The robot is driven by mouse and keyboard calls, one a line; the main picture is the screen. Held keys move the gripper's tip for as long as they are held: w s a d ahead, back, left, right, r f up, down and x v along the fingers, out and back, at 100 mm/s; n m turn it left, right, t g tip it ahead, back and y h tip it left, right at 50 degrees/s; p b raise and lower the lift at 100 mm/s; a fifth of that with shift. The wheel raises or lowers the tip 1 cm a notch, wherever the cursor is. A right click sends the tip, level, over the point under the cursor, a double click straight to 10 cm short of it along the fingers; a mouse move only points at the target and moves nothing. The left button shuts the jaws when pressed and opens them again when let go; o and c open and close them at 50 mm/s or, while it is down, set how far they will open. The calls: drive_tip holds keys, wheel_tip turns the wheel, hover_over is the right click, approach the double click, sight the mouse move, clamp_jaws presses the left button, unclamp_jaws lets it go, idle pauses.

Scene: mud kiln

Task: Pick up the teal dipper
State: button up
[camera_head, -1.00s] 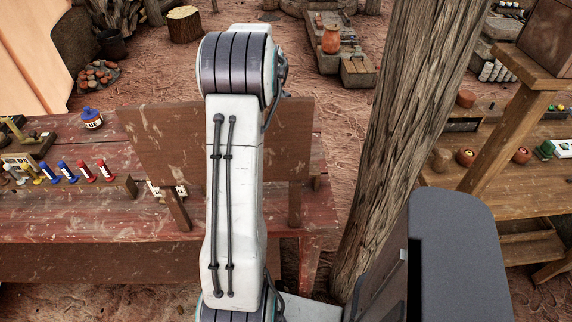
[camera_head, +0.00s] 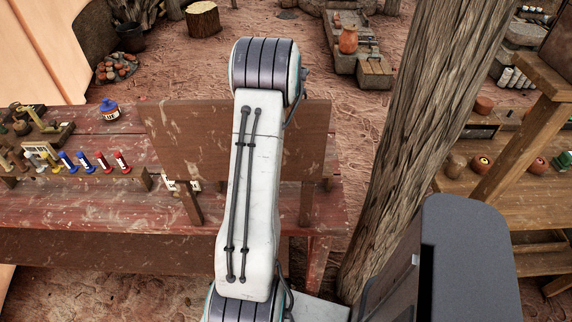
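I cannot make out a teal dipper in this view. My gripper is out of view; only my white and dark grey arm shows, in front of an upright brown board on the red table (camera_head: 90,215). The arm hides the middle of the board and whatever lies behind it.
A rack (camera_head: 100,178) of small coloured tubes stands at the table's left. The brown board (camera_head: 185,140) stands across the table's right part. A thick wooden post (camera_head: 425,130) rises right of the table. A wooden shelf (camera_head: 500,208) with small pots stands beyond it.

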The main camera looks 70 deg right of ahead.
clamp_jaws()
idle(0.3)
idle(0.3)
drive_tip(key=shift+r, duration=5.05)
drive_tip(key=shift+r, duration=0.1)
